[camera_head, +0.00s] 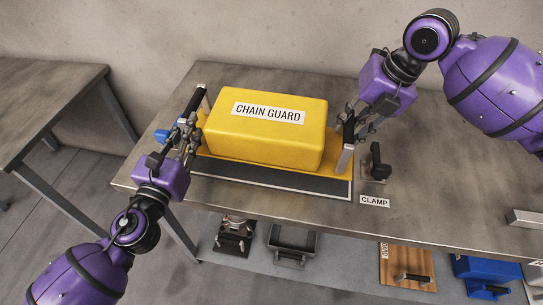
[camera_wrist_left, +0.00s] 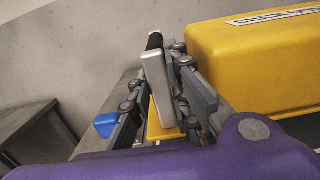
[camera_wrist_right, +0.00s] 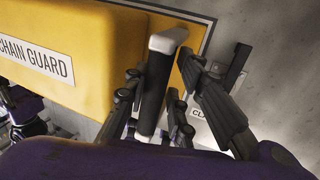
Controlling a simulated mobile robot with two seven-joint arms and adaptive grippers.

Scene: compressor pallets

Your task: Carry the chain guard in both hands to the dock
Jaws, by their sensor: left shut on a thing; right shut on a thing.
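The chain guard (camera_head: 264,141) is a yellow box with a white label, a yellow base flange and an upright handle at each end. It lies over a dark panel with a pale border (camera_head: 270,180) on the metal table; I cannot tell whether it touches the panel. My left gripper (camera_head: 189,127) is shut on the left handle, which also shows in the left wrist view (camera_wrist_left: 158,85). My right gripper (camera_head: 352,126) is shut on the right handle, seen in the right wrist view (camera_wrist_right: 154,90). No sign reading dock is visible.
A black toggle clamp (camera_head: 376,165) with a CLAMP sign (camera_head: 374,201) stands just right of the panel. A blue piece (camera_head: 161,135) is by my left gripper. A lower shelf holds trays and a blue box (camera_head: 487,275). Another table (camera_head: 50,95) stands left, across a gap.

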